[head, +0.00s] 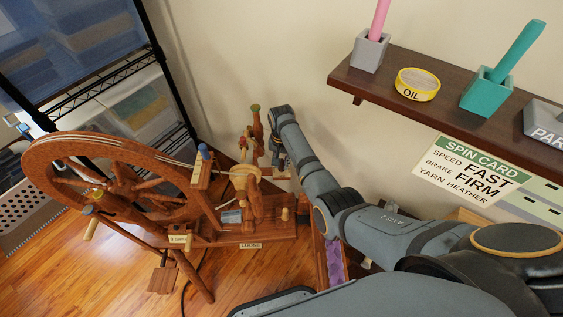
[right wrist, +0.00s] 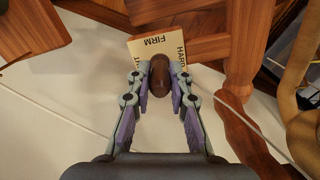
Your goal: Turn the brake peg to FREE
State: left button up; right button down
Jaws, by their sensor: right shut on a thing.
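The brake peg is a dark brown rounded knob (right wrist: 161,76) in the right wrist view. My right gripper (right wrist: 160,90) has its two purple-padded fingers closed on either side of it. Behind the peg is a cream label plate (right wrist: 148,45), upside down in that view, with FIRM and HARD readable; other lettering is partly hidden. I cannot tell which mark the peg points to. In the head view the right gripper (head: 277,165) is at the far side of the wooden spinning wheel (head: 60,205), and the peg is hidden there. My left gripper is not in view.
A dark shelf (head: 385,92) on the right holds a yellow oil tin (head: 417,84) and pots. A LOOSE label (head: 250,245) is on the wheel's base. Wooden posts surround the gripper.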

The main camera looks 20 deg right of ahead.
jog(key=n+p, duration=0.3)
jog(key=shift+r+p, duration=0.3)
jog(key=shift+r, duration=0.05)
jog(key=shift+f+n, duration=0.25)
jog(key=shift+n, duration=0.45)
jog(key=shift+f, duration=0.1)
jog(key=c, duration=1.2)
grip_release()
